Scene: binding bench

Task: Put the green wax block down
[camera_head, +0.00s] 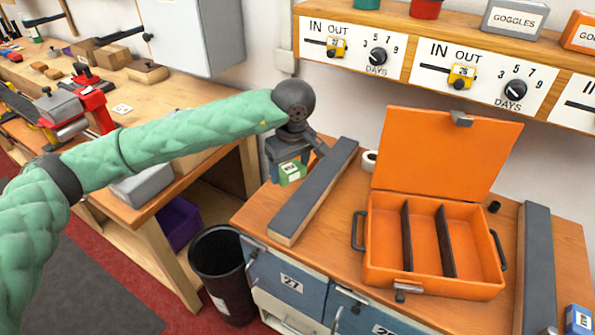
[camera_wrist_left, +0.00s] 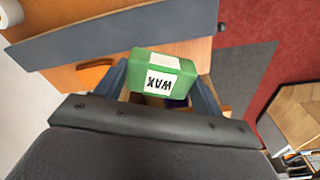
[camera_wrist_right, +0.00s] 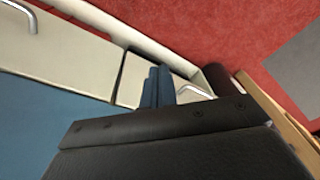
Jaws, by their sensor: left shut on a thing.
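The green wax block (camera_head: 292,173) with a white label is held in my left gripper (camera_head: 287,160), near the back left corner of the orange-brown bench top (camera_head: 335,240). In the left wrist view the block (camera_wrist_left: 165,65) sits between the two fingers, its WAX label facing the camera. I cannot tell whether its underside touches anything. My right gripper shows only in its own wrist view (camera_wrist_right: 157,85); its fingers are together with nothing between them, close to the cabinet front.
A long grey-topped bar (camera_head: 316,190) lies right of the block; another (camera_head: 537,265) lies at the far right. Between them stands an open orange case (camera_head: 435,285) with empty compartments. A black bin (camera_head: 222,275) stands on the floor.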

